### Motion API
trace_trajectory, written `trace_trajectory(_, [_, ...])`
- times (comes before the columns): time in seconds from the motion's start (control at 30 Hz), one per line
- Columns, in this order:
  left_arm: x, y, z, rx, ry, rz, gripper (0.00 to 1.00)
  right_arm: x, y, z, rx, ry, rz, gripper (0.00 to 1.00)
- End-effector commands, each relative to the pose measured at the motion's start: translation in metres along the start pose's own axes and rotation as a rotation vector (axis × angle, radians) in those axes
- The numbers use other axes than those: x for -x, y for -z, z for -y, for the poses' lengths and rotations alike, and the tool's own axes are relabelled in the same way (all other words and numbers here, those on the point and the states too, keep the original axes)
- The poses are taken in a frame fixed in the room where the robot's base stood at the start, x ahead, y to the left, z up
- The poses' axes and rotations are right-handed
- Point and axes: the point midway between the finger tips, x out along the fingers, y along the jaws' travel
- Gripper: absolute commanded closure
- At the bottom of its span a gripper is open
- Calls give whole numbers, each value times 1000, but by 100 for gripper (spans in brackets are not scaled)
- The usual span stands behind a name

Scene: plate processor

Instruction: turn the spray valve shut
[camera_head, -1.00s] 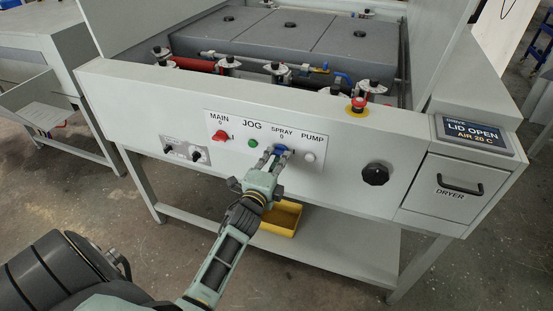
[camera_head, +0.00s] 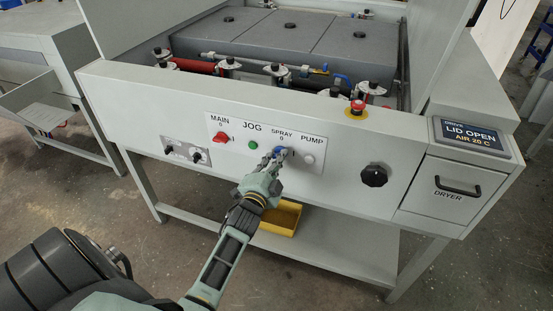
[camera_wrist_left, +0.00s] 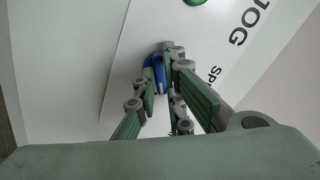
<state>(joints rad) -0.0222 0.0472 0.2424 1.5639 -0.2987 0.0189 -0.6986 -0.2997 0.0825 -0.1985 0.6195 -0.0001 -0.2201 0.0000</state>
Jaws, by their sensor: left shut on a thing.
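The spray valve is a blue knob (camera_head: 282,151) under the SPRAY label on the white front panel. My left gripper (camera_head: 277,154) reaches up to it from below and is shut on it. In the left wrist view the blue knob (camera_wrist_left: 158,73) shows between the green fingers of the left gripper (camera_wrist_left: 160,75), which hide part of it. The knob's exact angle is hard to read behind the fingers. My right gripper is in neither view.
The red MAIN switch (camera_head: 221,138), green JOG button (camera_head: 253,145) and pale PUMP button (camera_head: 308,158) share the panel. A black knob (camera_head: 374,175) and red emergency stop (camera_head: 357,107) are to the right. A yellow bin (camera_head: 282,218) stands below.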

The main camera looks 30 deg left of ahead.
Motion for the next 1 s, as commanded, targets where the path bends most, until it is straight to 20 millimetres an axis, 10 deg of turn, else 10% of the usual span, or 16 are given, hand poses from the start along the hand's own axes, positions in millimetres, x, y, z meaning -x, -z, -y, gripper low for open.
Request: trace_trajectory(1.0, [0,0,-1,906,-3,3,100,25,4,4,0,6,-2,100])
